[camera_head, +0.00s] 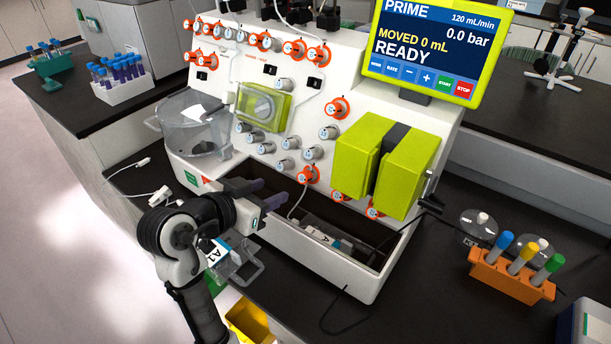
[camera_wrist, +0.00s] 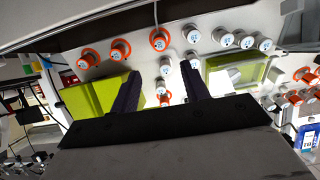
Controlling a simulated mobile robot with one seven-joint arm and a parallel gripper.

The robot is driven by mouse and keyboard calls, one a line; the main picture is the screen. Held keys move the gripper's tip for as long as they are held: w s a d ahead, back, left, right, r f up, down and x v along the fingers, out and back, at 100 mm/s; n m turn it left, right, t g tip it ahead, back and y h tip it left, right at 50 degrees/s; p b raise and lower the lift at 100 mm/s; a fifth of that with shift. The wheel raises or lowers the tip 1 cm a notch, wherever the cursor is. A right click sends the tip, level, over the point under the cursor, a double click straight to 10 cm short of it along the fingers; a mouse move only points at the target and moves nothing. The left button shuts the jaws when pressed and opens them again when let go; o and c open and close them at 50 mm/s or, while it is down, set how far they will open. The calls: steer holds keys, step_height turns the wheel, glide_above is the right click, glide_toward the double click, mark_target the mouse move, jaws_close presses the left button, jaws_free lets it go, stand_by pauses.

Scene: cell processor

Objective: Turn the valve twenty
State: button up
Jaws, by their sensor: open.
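The white cell processor (camera_head: 390,75) carries many small round valve knobs on its sloped panel, some with orange collars and some grey. An orange-collared knob (camera_head: 308,174) sits low on the panel, close to my gripper. My gripper (camera_head: 272,193) is open and empty in front of the lower panel, above the open tray. In the wrist view, my gripper (camera_wrist: 162,72) points its two dark fingers at the panel; a grey knob (camera_wrist: 166,65) appears between the fingertips. I see no clear contact.
A yellow-green pump block (camera_head: 355,160) juts out right of the knobs, and a clear bowl (camera_head: 195,125) stands left. The screen (camera_head: 435,45) reads READY. An open tray (camera_head: 335,265) lies below. An orange tube rack (camera_head: 510,275) stands on the dark bench at right.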

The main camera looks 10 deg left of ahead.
mark_target(302, 177)
steer(key=p+x, duration=0.2)
steer(key=x, duration=0.9)
steer(key=shift+w+d+f+p, duration=0.15)
steer(key=shift+w+d+p, duration=0.05)
steer(key=shift+w+p, duration=0.15)
steer(key=c, duration=1)
